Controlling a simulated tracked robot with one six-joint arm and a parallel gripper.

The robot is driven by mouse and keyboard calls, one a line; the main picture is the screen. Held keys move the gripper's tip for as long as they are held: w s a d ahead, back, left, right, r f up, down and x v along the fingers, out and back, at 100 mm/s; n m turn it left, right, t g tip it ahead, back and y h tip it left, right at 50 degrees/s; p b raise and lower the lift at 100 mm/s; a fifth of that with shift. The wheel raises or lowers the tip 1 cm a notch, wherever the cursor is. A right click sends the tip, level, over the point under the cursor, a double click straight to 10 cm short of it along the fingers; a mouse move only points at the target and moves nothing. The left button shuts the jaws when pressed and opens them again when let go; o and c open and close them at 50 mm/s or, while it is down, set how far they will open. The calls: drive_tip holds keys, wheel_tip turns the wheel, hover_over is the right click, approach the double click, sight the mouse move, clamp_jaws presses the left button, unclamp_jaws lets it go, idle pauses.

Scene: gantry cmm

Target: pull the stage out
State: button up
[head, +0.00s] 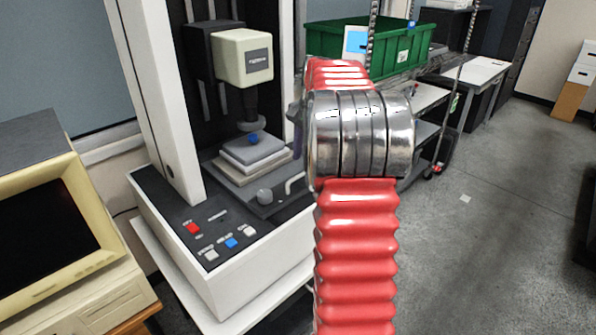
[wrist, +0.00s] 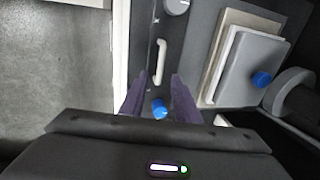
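The stage is a dark plate (head: 262,203) on the white-sided machine, with stacked grey plates (head: 252,152) on it. A white bar handle (head: 294,184) is on its front; in the wrist view the handle (wrist: 161,62) stands just ahead of the fingertips, about in line with the gap. My gripper (wrist: 157,82) is open, its purple fingers apart with no contact with the handle visible. A blue round part (wrist: 159,108) shows between the fingers, lower in the picture. In the head view my red arm hides most of the gripper.
A grey knob (head: 264,196) sits beside the handle. A cream probe head (head: 243,56) hangs over the stacked plates. A button panel (head: 212,232) lies in front left. A cream monitor (head: 60,235) stands left, a green bin (head: 350,40) behind. Open floor (head: 480,230) is right.

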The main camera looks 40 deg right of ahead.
sight(300, 175)
drive_tip(key=shift+w+f, duration=0.2)
drive_tip(key=shift+f, duration=0.7)
drive_tip(key=shift+w+f, duration=0.15)
drive_tip(key=shift+f, duration=0.75)
drive_tip(key=shift+w+f, duration=0.2)
drive_tip(key=shift+f, duration=0.7)
clamp_jaws()
